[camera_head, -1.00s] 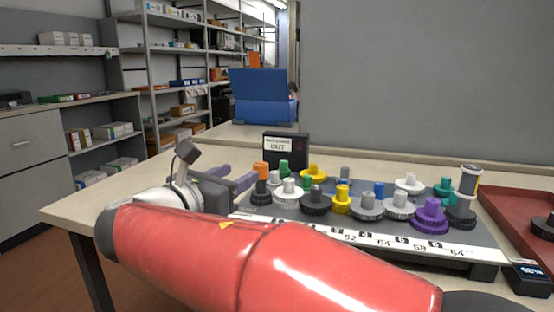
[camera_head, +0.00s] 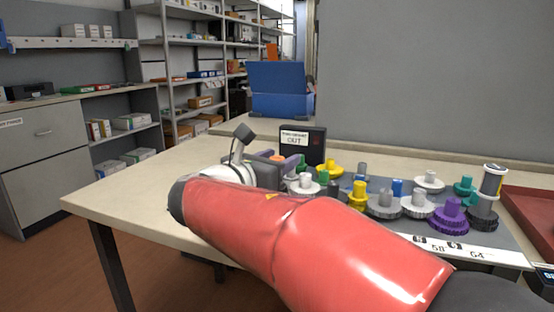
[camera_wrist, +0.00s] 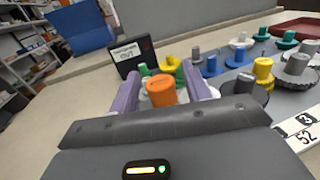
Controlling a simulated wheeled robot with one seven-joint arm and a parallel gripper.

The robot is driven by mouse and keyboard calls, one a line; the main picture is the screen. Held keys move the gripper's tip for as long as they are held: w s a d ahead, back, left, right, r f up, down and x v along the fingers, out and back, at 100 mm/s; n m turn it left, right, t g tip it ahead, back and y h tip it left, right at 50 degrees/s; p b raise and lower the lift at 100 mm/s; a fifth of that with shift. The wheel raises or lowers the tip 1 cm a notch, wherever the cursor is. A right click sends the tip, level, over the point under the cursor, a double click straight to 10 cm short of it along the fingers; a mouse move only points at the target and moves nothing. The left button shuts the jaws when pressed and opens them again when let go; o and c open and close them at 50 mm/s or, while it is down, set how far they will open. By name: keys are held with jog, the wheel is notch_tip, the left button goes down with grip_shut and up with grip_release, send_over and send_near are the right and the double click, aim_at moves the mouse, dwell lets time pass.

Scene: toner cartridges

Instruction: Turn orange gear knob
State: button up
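The orange gear knob (camera_wrist: 161,91) stands upright in the wrist view, between the two purple fingers of my gripper (camera_wrist: 160,85). A narrow gap shows on each side of the knob, so my gripper is open around its top and not clamped on it. In the head view my gripper (camera_head: 285,163) is at the left end of the gear board, and only a bit of the orange knob (camera_head: 278,158) shows. The knob's lower part is hidden behind my gripper's body in the wrist view.
Several gears with yellow (camera_head: 358,195), white (camera_head: 418,205), purple (camera_head: 452,217) and blue knobs crowd the grey board (camera_head: 390,233) to the right. A black box marked OUT (camera_head: 302,144) stands just behind. A red tray (camera_head: 532,215) lies at the far right. The table's left part is clear.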

jog(key=c, duration=0.9)
jog(key=shift+o, duration=0.2)
jog(key=shift+n+t+y, duration=0.3)
jog(key=shift+n+y, duration=0.1)
jog(key=shift+y, duration=0.1)
jog(key=n+t+y+b, duration=0.1)
jog(key=y, duration=0.1)
jog(key=n+t+y+b, duration=0.1)
jog(key=n+y, duration=0.1)
jog(key=y, duration=0.1)
jog(key=shift+d+f+b, duration=0.1)
jog(key=shift+d+b, duration=0.05)
jog(key=shift+b, duration=0.15)
jog(key=shift+n+y+b, duration=1.25)
jog(key=shift+n+y, duration=0.45)
jog(key=shift+y, duration=0.6)
jog(key=shift+y, duration=0.3)
jog(key=o, duration=0.9)
jog(key=shift+o, duration=0.2)
